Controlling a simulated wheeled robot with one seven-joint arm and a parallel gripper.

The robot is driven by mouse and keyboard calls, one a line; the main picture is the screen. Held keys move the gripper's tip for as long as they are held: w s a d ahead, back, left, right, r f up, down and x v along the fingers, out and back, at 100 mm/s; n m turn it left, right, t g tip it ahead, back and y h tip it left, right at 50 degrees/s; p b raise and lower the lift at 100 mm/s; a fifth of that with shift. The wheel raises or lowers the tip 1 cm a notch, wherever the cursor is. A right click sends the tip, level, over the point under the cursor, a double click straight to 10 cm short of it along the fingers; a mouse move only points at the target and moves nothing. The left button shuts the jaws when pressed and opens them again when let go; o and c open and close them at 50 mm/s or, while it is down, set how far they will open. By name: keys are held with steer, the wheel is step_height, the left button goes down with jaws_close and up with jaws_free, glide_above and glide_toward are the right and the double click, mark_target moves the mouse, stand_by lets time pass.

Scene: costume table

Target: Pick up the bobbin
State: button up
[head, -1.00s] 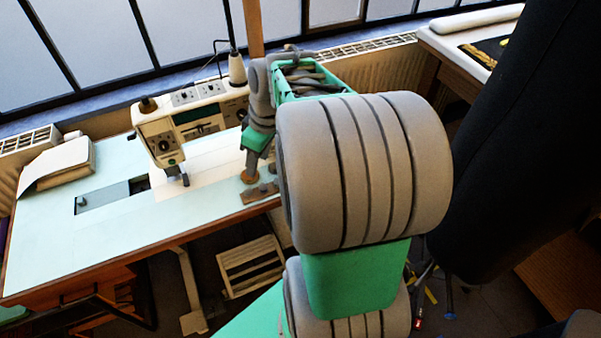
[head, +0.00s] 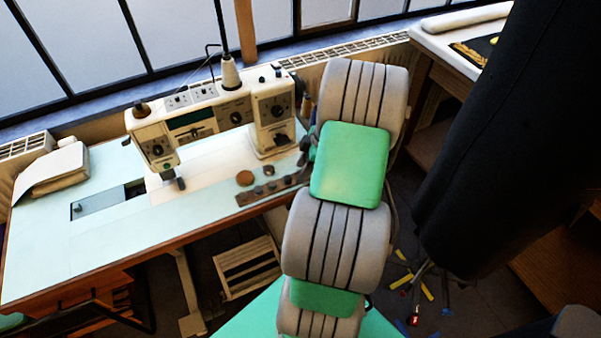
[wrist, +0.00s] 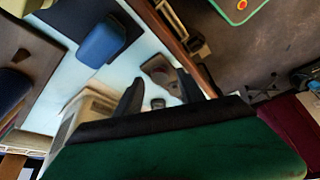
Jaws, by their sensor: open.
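Two small round brown pieces lie on the pale sewing table in the head view, a larger disc (head: 245,178) and a smaller one (head: 268,170). I cannot tell surely which is the bobbin. In the wrist view, my gripper (wrist: 158,92) is open, with its two dark fingers apart. A small grey round piece (wrist: 158,103) shows between the fingers, and a brownish piece (wrist: 157,66) lies just beyond them. Nothing is visibly held. In the head view my arm mostly hides the gripper, at the table's right end.
A cream sewing machine (head: 194,121) with a thread cone (head: 230,72) stands close to the round pieces. A dark strip (head: 270,190) lies at the table's front edge. A folded cloth (head: 52,170) lies at left. A black hanging form (head: 470,150) stands at right.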

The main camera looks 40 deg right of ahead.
jaws_close()
stand_by(0.4)
steer(key=shift+r, duration=0.2)
steer(key=shift+r, duration=0.35)
steer(key=s+a+r+b, duration=0.2)
steer(key=s+a+r, duration=0.5)
steer(key=s+r, duration=0.5)
steer(key=shift+a, duration=0.2)
